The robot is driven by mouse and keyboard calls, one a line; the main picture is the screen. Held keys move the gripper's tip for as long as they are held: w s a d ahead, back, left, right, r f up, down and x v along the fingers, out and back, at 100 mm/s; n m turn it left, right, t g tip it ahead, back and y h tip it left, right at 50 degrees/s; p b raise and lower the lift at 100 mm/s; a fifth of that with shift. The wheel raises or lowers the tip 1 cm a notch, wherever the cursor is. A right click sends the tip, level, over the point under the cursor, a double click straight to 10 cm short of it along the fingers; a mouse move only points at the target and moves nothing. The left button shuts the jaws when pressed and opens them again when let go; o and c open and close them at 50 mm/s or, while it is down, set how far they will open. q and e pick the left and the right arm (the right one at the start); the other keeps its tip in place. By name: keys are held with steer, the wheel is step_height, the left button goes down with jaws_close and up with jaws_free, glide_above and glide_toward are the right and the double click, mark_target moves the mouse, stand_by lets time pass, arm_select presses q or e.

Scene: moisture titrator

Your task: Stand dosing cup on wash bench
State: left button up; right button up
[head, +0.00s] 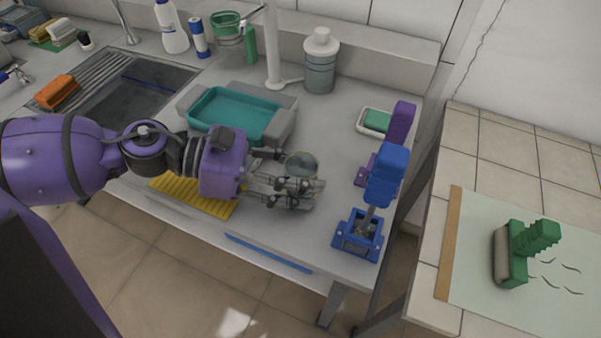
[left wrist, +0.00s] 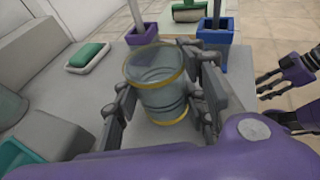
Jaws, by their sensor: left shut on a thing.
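The dosing cup (left wrist: 157,82) is a clear, greyish glass cup with yellow bands at its rim and base, seen in the left wrist view. My left gripper (head: 290,188) is shut on it, with fingers on both sides of the cup. In the head view the cup's round mouth (head: 302,164) shows just beyond the fingers. The cup looks about upright over the grey wash bench (head: 325,130); I cannot tell whether its base touches the bench. My right gripper (left wrist: 272,86) shows at the right edge of the left wrist view, empty, with its fingers apart.
A teal basin (head: 235,113) and yellow ribbed mat (head: 195,196) lie left of the cup. A lidded grey container (head: 320,62) stands behind. Bare bench lies between.

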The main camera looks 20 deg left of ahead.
arm_select(q)
steer(key=shift+f+b, duration=0.35)
steer(key=shift+f, duration=0.2)
stand_by(0.7)
steer(key=o, duration=1.2)
steer(key=shift+p+v, duration=1.45)
steer(key=shift+v, duration=0.15)
steer(key=shift+s+a+r+p, duration=0.15)
steer(key=shift+a+r+p, duration=0.05)
steer(key=shift+a+p, duration=0.2)
steer(key=shift+p+v, duration=1.15)
steer(key=shift+v, duration=0.7)
steer(key=shift+a, duration=0.1)
